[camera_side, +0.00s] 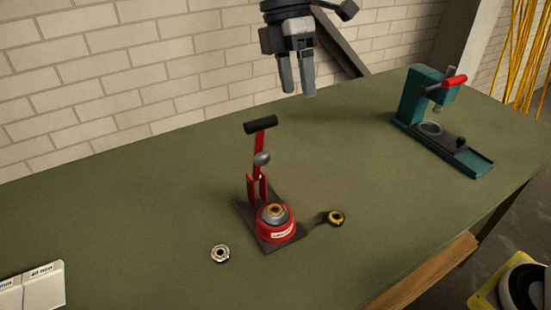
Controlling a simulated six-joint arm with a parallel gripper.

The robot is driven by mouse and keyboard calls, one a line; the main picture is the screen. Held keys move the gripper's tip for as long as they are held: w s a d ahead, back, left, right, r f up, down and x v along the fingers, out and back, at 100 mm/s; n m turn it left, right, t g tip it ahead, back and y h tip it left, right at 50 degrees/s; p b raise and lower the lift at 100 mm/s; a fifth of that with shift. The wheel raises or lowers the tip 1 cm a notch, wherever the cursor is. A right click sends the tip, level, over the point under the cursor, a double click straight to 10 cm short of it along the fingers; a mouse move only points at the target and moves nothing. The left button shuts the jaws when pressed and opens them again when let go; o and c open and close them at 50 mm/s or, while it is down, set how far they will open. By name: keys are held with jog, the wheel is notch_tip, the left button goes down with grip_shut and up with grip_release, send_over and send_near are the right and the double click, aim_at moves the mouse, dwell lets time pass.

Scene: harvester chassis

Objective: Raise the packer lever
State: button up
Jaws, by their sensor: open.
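The red packer (276,232) stands on a dark plate on the green bench, near the middle. Its red lever (258,150) stands nearly upright behind the round red base. The lever has a black crossbar handle (261,125) at the top and a grey ball-shaped part (262,158) lower down. A grey ring with a brass-coloured centre (275,211) sits on top of the red base. My gripper (298,92) hangs above the bench, in the picture above and to the right of the handle. Its fingers point down, apart and empty, and do not touch the lever.
Small round bearing-like parts lie left (220,254) and right (336,217) of the packer. A teal press with a red handle (455,81) stands at the right. White labelled boxes (32,287) are at the lower left. A brick wall (130,75) runs behind the bench.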

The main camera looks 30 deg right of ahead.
jog(key=shift+s+d+r, duration=0.25)
jog(key=shift+s, duration=0.35)
jog(key=shift+s+d+r, duration=0.25)
jog(key=shift+s+r, duration=0.05)
jog(key=shift+s, duration=0.3)
jog(key=shift+s+d+r, duration=0.25)
jog(key=shift+s, duration=0.35)
jog(key=s+d+f+m+t, duration=0.3)
jog(key=d+f+m, duration=0.6)
jog(key=f, duration=0.4)
jog(key=s+d+f+m+t, duration=0.3)
jog(key=s+d+f+m, duration=0.2)
jog(key=d+f+m, duration=0.4)
notch_tip(320, 180, down, 4)
jog(key=shift+d+r+t, duration=0.15)
jog(key=shift+d+t, duration=0.15)
jog(key=shift+d, duration=0.95)
